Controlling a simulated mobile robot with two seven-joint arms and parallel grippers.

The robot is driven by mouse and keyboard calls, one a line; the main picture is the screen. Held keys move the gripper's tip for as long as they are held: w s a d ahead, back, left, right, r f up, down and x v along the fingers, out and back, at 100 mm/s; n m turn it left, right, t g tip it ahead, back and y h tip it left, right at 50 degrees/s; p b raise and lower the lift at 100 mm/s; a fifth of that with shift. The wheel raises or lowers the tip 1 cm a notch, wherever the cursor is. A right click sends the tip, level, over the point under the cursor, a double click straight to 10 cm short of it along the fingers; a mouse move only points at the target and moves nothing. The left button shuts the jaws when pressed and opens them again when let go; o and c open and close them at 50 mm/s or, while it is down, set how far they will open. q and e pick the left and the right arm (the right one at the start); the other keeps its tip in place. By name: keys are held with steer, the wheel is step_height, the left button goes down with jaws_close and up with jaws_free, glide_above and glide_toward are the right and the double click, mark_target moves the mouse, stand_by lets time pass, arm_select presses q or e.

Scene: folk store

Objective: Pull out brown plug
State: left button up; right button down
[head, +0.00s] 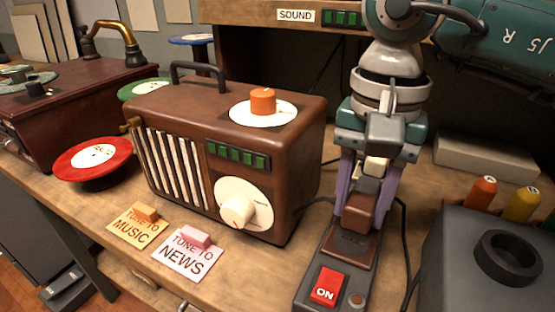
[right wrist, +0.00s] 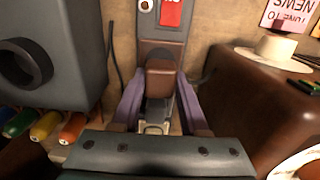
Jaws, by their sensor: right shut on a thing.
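The brown plug (head: 361,207) stands at the far end of a dark power strip (head: 312,265) with a red ON switch (head: 326,287). My right gripper (head: 358,214) comes down from above, its purple fingers on both sides of the plug, shut on it. In the right wrist view the plug (right wrist: 160,82) sits between the two purple fingers. A brown base lies just below the plug on the strip. I cannot tell whether the plug's pins are still in the socket. My left gripper is not in view.
A brown radio (head: 300,155) with an orange knob stands left of the strip. A dark grey box (head: 460,275) stands close on the right, with coloured pegs behind it. A black cable runs beside the strip. A shelf (head: 250,15) is above at the back.

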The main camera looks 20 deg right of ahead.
steer(key=shift+r+p, duration=0.7)
steer(key=shift+r, duration=0.5)
